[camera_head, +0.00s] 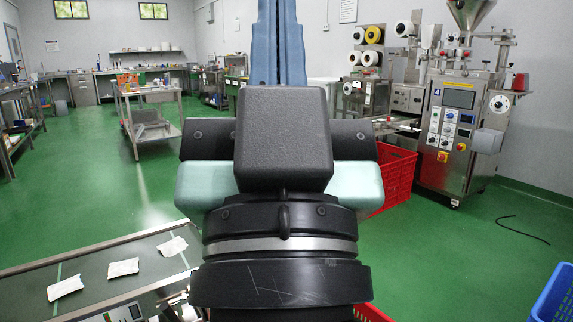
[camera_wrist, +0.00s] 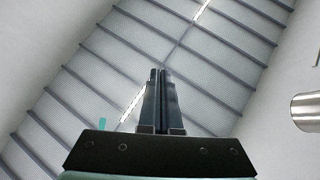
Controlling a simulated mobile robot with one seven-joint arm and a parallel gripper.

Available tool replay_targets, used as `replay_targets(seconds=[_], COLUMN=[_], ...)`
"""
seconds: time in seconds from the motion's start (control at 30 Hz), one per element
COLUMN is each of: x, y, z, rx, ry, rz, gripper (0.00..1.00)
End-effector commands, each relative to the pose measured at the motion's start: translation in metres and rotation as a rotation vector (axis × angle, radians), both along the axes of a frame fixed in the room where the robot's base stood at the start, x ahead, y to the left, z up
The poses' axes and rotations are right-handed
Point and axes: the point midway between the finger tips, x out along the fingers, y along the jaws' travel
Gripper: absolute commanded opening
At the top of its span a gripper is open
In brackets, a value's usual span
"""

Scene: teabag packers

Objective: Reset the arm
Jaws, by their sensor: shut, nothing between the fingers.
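My gripper shows in the wrist view (camera_wrist: 160,78), its two dark fingers side by side and touching. It is shut with nothing between the fingers. In the wrist view it points at a grey slatted surface lit by thin bright strips, which looks like the ceiling.
A conveyor (camera_head: 95,275) with white teabag packets (camera_head: 123,267) lies at the lower left. A red crate (camera_head: 398,170) stands behind my arm on the right, a blue crate (camera_head: 555,298) at the lower right. A packing machine (camera_head: 460,130) stands right. Green floor (camera_head: 440,240) is open between.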

Motion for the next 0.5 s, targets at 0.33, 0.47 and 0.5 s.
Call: replay_targets(seconds=[0.33,0.47,0.5], x=[-0.013,-0.013,-0.013], y=[-0.006,-0.006,-0.006], z=[0.128,0.167,0.179], rx=[-0.025,-0.024,-0.024], ry=[-0.035,-0.034,-0.034], rz=[-0.064,-0.062,-0.062], gripper=[0.0,0.0,0.0])
